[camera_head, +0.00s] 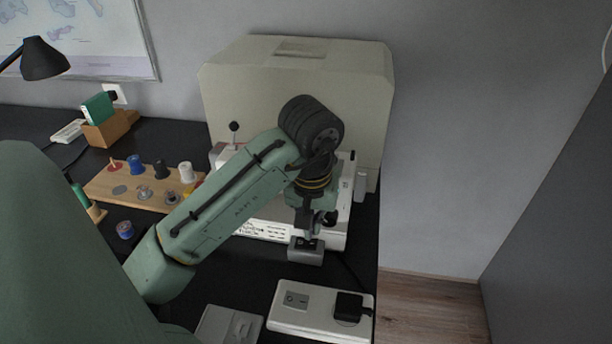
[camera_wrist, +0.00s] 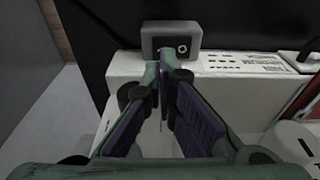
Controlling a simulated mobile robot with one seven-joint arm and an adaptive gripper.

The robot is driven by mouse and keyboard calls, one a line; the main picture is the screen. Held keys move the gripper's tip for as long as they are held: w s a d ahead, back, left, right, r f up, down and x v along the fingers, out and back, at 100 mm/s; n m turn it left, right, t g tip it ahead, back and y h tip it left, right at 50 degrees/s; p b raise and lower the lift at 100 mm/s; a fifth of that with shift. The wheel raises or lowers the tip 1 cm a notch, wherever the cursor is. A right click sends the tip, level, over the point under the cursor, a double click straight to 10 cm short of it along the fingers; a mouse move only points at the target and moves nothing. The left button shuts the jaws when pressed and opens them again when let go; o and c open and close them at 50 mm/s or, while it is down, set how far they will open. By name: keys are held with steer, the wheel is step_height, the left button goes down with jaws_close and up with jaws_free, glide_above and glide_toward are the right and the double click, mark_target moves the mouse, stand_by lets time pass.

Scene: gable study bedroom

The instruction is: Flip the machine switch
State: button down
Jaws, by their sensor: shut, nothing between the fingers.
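A small grey switch box (camera_head: 305,257) sits at the front edge of the white machine (camera_head: 262,231). In the wrist view the switch box (camera_wrist: 147,45) shows a black rocker panel with a white ring mark, just beyond my fingertips. My gripper (camera_head: 310,236) points down over the box, and its fingers are shut and empty. In the wrist view my gripper (camera_wrist: 158,70) has its tips close to the near side of the box; I cannot tell whether they touch it. The rocker's tilt is too small to read. My arm hides much of the machine.
A white power strip (camera_head: 273,318) with its own rocker and a black plug (camera_head: 348,307) lies in front. A grey plate (camera_head: 213,326) lies beside it. A wooden spool board (camera_head: 105,186) is at left. A beige case (camera_head: 228,90) stands behind. The table ends at right.

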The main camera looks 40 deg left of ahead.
mark_target(311, 245)
step_height(311, 245, up, 5)
steer(key=p, duration=0.4)
steer(key=shift+f, duration=0.2)
steer(key=shift+s, duration=0.1)
